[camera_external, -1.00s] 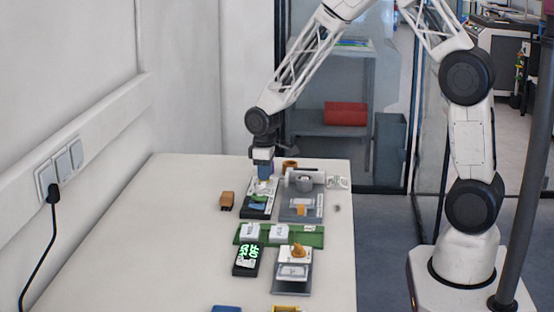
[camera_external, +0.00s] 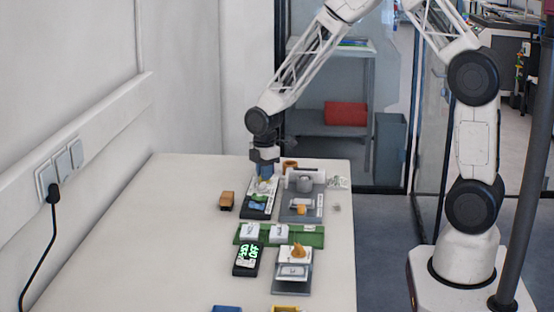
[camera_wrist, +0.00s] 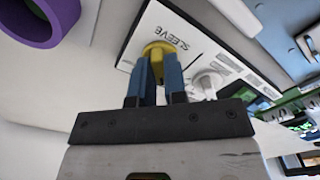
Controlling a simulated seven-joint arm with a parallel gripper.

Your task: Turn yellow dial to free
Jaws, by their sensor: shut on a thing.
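The yellow dial (camera_wrist: 158,48) sits on a white-faced panel (camera_wrist: 185,22) printed with the word SLEEVE. In the wrist view, my gripper (camera_wrist: 157,66) has its two blue fingers shut on the dial, one on either side. The fingers and the dial's near side overlap, so its pointer setting cannot be read. No label reading "free" is legible. In the external view, my gripper (camera_external: 265,174) points down at the far end of the black-edged panel unit (camera_external: 257,211); the dial is hidden there.
A purple ring-shaped part (camera_wrist: 72,12) is close by at the upper left of the wrist view. A grey fixture (camera_external: 302,215) stands right of the panel and a brown block (camera_external: 227,200) left. A green board (camera_external: 308,240) and black display (camera_external: 246,260) are nearer. The table's left side is clear.

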